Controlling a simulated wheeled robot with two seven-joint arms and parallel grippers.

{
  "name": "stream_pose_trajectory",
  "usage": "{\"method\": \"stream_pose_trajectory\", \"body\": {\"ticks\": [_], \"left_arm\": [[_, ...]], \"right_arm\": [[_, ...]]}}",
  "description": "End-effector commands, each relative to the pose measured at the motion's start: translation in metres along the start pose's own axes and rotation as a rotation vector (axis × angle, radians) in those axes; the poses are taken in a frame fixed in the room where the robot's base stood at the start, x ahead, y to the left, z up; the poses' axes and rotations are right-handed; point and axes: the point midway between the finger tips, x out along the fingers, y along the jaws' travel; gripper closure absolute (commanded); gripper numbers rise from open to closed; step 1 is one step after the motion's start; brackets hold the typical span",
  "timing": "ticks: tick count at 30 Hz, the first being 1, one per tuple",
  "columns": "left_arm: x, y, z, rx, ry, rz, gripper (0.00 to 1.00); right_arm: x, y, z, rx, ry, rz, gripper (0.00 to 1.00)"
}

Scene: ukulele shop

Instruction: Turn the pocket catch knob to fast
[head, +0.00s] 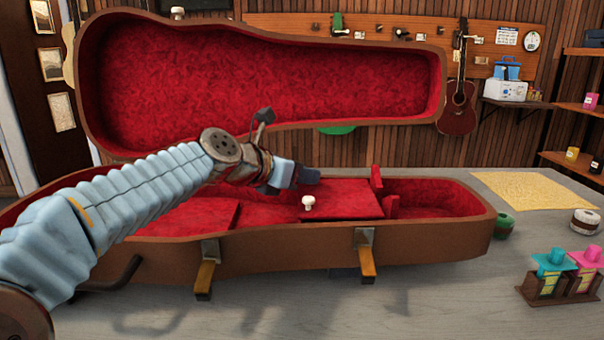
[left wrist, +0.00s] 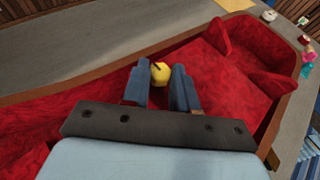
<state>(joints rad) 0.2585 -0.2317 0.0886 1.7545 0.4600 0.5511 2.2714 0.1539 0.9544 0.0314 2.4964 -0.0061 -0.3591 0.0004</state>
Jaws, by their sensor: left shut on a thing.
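The open instrument case (head: 345,237) lies on the counter, with red lining and its lid raised at the back. My left gripper (head: 311,176) reaches down into it from the left. In the left wrist view its two blue fingers (left wrist: 160,82) are shut on a small yellow knob, the pocket catch knob (left wrist: 160,71). I cannot read a fast mark or tell which way the knob is turned. A white knob (head: 308,202) stands on the red pocket cover (head: 350,207), just in front of the gripper. My right gripper is out of view.
Two latches (head: 205,270) (head: 366,257) hang on the case's front wall. A green spool (head: 503,226), a pale spool (head: 585,221), a yellow cloth (head: 535,188) and a rack of teal and pink items (head: 560,287) are on the right. The counter in front is mostly clear.

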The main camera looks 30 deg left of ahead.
Motion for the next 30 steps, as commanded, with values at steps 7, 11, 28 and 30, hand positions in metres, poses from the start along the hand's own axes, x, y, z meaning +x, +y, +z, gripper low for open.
{"method": "stream_pose_trajectory", "body": {"ticks": [7, 11, 28, 30], "left_arm": [[0.000, 0.001, 0.000, 0.011, 0.000, -0.028, 1.00], [0.001, 0.002, 0.000, 0.031, 0.000, -0.077, 1.00], [0.004, 0.013, 0.001, 0.216, 0.000, -0.521, 1.00], [0.005, 0.014, 0.001, 0.240, 0.000, -0.574, 1.00]], "right_arm": [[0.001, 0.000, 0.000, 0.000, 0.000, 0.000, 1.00], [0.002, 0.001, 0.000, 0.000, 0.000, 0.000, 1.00], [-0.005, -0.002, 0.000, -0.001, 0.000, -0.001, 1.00], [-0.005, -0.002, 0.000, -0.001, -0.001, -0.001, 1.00]]}}
